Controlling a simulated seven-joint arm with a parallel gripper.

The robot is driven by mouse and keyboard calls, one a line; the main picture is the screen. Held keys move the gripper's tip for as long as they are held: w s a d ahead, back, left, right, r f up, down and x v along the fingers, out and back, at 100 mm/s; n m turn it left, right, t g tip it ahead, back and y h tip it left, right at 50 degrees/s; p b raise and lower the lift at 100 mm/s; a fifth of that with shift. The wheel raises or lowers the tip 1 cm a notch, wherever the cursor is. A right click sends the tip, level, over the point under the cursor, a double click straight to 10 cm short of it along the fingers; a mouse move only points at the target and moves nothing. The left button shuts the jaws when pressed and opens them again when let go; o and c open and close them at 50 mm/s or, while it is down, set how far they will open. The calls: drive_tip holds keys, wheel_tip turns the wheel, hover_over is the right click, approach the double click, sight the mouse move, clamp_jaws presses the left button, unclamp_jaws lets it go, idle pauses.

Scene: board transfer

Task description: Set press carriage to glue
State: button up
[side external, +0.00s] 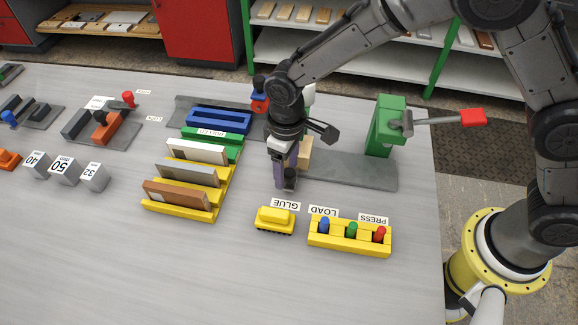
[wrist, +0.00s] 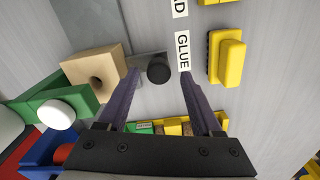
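A round black knob (wrist: 158,71) on a grey plate shows between my fingertips in the wrist view, close to the white GLUE label (wrist: 183,50). A wooden block with a hole (wrist: 95,75) lies beside it; the block also shows in the side view (side external: 306,150). I take these to be the press carriage, partly hidden by my gripper. My gripper (wrist: 160,74) points down with its purple fingers apart, one on each side of the knob, with gaps visible. In the side view my gripper (side external: 287,180) is near the GLUE label (side external: 286,203).
The green press (side external: 385,128) with a red-tipped lever stands on the grey base (side external: 350,172) at right. LOAD (side external: 323,212) and PRESS (side external: 373,219) labels, a yellow block (side external: 275,219) and a yellow peg holder (side external: 350,245) lie in front. Board racks (side external: 180,205) stand left.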

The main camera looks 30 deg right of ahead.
drive_tip(key=shift+d, duration=0.1)
wheel_tip(320, 180, up, 14)
idle(0.6)
drive_tip(key=shift+f, duration=0.1)
drive_tip(key=s+d+r+m+t, duration=0.2)
drive_tip(key=s+d+r, duration=0.1)
drive_tip(key=d+r, duration=0.45)
drive_tip(key=s+d+r+m+t, duration=0.1)
drive_tip(key=s+d+r, duration=0.1)
drive_tip(key=d+r, duration=0.5)
drive_tip(key=s+d+f+m+t, duration=0.1)
drive_tip(key=s+d+m+t, duration=0.15)
drive_tip(key=s+d, duration=0.75)
drive_tip(key=s+f, duration=0.6)
drive_tip(key=s, duration=0.1)
drive_tip(key=shift+d+f, duration=0.2)
drive_tip(key=shift+d, duration=0.05)
